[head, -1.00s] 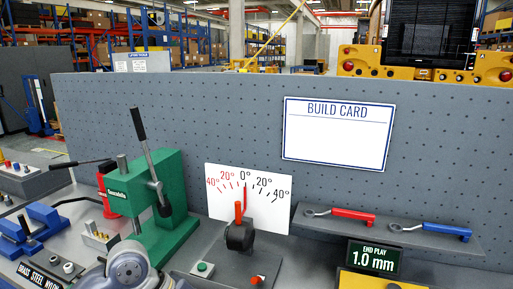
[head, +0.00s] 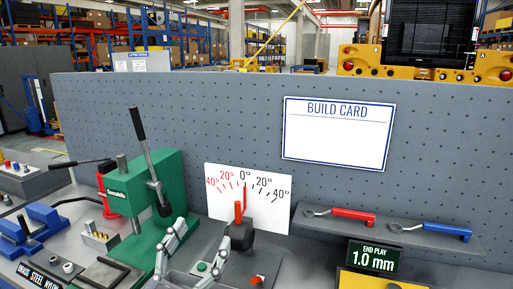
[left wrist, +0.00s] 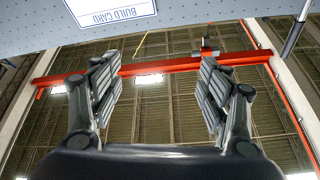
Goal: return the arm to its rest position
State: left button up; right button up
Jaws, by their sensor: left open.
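My left gripper (head: 205,240) rises from the bottom of the head view, its two fingers apart with nothing between them. It is in front of the angle gauge and to the right of the green press's base. In the left wrist view my left gripper (left wrist: 160,90) points up toward the ceiling, its fingers spread and empty. My right gripper is not in view.
The green press (head: 175,185) stands close at left. The angle gauge (head: 248,212) with a red pointer stands behind the gripper. A shelf (head: 440,240) holds red and blue wrenches. The pegboard (head: 230,110) with a build card (head: 338,140) closes off the back.

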pick_arm(q)
jog(key=s+a+f+n+g+y, duration=0.2)
jog(key=a+f+n+g+y, duration=0.25)
jog(key=f, duration=0.65)
jog(key=s+a+f+n+g+y, duration=0.3)
jog(key=a+f+y, duration=0.3)
jog(key=f, duration=0.4)
jog(key=s+f+m+g+h, duration=0.1)
jog(key=s+f+g, duration=0.5)
jog(key=s, duration=0.4)
jog(key=s+f+m+g+h, duration=0.1)
jog(key=s+f+g, duration=0.3)
jog(key=s+f, duration=0.5)
notch_tip(320, 180, down, 24)
jog(key=s+g, duration=0.2)
jog(key=s+a+f, duration=0.2)
jog(key=s+f, duration=1.4)
jog(key=f, duration=0.1)
jog(key=shift+s+a+f+g, duration=0.15)
jog(key=shift+s+g, duration=0.2)
jog(key=shift+s, duration=0.05)
jog(key=shift+m+y, duration=0.25)
